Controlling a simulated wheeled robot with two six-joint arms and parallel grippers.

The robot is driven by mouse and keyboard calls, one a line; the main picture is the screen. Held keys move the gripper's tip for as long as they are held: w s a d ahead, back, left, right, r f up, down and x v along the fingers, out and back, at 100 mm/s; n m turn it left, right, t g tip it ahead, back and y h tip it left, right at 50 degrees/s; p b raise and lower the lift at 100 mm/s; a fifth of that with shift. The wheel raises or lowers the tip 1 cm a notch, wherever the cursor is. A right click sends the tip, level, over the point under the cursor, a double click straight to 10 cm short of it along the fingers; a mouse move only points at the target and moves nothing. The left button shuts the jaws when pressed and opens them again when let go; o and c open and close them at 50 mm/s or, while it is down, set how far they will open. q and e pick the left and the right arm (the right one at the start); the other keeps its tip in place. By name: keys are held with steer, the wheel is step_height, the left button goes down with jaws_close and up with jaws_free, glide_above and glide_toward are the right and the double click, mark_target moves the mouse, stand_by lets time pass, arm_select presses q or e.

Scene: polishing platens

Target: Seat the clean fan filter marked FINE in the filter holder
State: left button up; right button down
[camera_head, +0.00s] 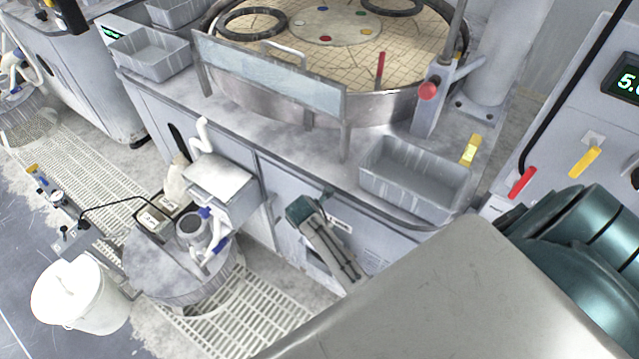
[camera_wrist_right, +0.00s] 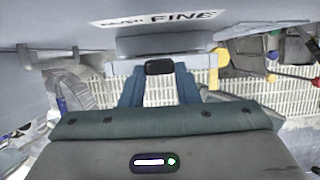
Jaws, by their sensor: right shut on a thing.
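My right gripper (camera_wrist_right: 160,85) has blue-teal fingers shut on a pale grey part with a dark oval on it. This part belongs to the fan filter (camera_wrist_right: 165,45), with a white label reading FINE just above; the label's first word is unclear. In the head view, my right gripper (camera_head: 302,208) is small, in front of the cabinet face, with a white label beside it; the filter is hard to make out there. Much of my right arm crosses the lower right. I cannot pick out the filter holder for certain. My left gripper is not in view.
A round polishing platen (camera_head: 400,40) stands on the cabinet top, with a grey bin (camera_head: 415,185) at its front edge. A grey box (camera_head: 225,185), a drum (camera_head: 165,265) and a white bucket (camera_head: 80,297) stand at left. Floor grating (camera_head: 245,320) lies below.

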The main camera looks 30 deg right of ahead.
step_height(320, 180, down, 11)
steer(key=b, duration=0.5)
stand_by(3.4)
steer(key=c, duration=1)
jaws_free()
steer(key=b+v, duration=0.1)
steer(key=v, duration=0.9)
steer(key=shift+s+a+r, duration=0.1)
steer(key=shift+a+r, duration=0.1)
steer(key=shift+r, duration=0.15)
